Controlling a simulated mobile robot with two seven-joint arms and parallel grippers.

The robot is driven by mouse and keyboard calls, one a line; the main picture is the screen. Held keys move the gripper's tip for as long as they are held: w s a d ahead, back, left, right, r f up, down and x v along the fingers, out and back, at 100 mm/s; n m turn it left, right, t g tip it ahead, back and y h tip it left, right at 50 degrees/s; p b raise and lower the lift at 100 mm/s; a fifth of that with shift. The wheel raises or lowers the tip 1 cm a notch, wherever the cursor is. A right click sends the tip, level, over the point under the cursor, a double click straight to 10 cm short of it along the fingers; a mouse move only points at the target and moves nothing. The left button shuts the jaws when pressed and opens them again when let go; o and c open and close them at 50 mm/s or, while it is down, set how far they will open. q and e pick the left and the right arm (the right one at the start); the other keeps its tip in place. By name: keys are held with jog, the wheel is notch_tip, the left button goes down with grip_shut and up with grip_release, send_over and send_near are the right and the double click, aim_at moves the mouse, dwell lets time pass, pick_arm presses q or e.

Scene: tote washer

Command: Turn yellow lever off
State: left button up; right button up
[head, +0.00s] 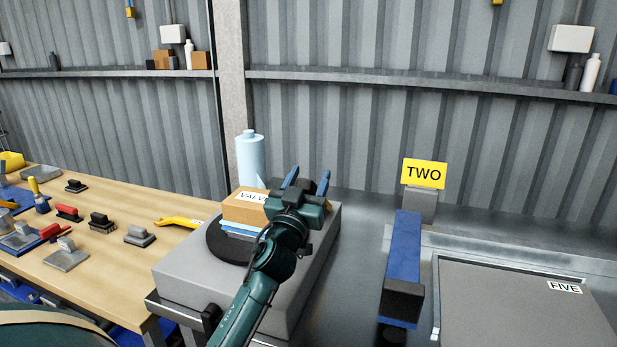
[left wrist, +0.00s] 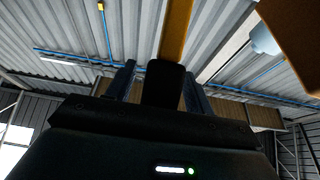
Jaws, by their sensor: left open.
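A yellow bar (left wrist: 177,28) with a black end (left wrist: 163,83) shows in the left wrist view; it looks like the yellow lever and its grip. The black end shows between the two blue fingers of my left gripper (left wrist: 160,88); I cannot tell whether they touch it. In the head view my left gripper (head: 307,180) is open, its fingers pointing up and away beside a cardboard box (head: 245,207) with a partly hidden label. The lever cannot be made out for certain there; a yellow piece (head: 180,222) shows left of the box. My right gripper is not in view.
A blue bar with a black end (head: 403,250) stands right, near a yellow sign reading TWO (head: 424,173). Brushes and tools cover the wooden bench (head: 110,262) at left.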

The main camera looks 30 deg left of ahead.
pick_arm(q)
jog(key=shift+c, duration=0.3)
grip_shut()
dwell(0.3)
